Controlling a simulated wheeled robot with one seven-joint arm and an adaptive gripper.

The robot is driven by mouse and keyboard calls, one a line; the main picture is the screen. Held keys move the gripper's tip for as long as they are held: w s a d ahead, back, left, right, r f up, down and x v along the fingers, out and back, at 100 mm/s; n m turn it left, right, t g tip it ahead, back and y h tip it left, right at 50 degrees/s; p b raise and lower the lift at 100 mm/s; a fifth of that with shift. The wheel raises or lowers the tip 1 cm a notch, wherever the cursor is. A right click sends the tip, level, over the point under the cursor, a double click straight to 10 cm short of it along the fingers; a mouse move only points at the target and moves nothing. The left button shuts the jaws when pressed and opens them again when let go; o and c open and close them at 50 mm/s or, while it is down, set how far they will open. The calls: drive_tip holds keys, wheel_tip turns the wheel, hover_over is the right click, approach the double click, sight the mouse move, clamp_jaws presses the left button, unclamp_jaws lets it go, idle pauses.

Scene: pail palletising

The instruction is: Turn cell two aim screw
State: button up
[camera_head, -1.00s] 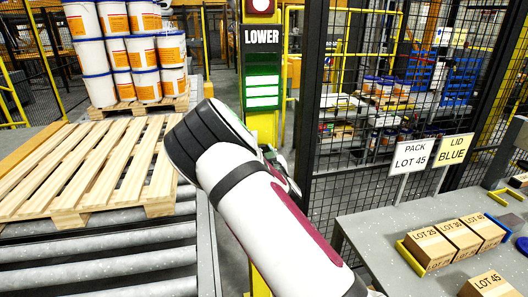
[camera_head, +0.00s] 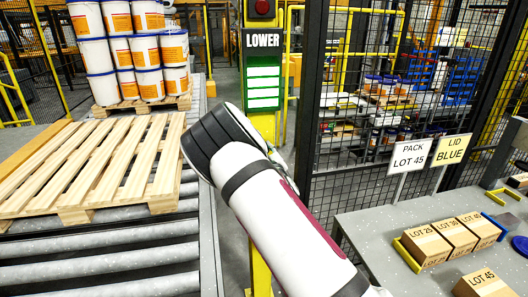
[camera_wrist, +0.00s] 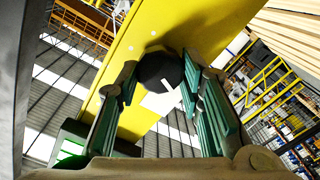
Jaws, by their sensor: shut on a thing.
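A yellow post (camera_head: 262,128) stands in the middle of the head view. It carries a sign reading LOWER (camera_head: 263,41), a panel of pale green bars (camera_head: 263,87) and a red lamp (camera_head: 262,9) on top. In the wrist view a dark round knob (camera_wrist: 160,70), apparently the aim screw, sits on the yellow post face (camera_wrist: 190,28). A white piece with a dark mark (camera_wrist: 162,101) shows beside it. My gripper (camera_wrist: 162,82) is shut on the knob, one finger on each side. In the head view my arm hides the gripper and the knob.
A wooden pallet (camera_head: 95,165) lies on the roller conveyor (camera_head: 110,268) at left. White pails (camera_head: 118,52) are stacked behind it. Black mesh fencing (camera_head: 350,120) stands right of the post. A grey table (camera_head: 385,228) at right holds lot boxes (camera_head: 458,237) and two signs.

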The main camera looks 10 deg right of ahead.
drive_tip(key=o, duration=1.2)
drive_tip(key=shift+c, duration=0.2)
drive_tip(key=s, duration=1.2)
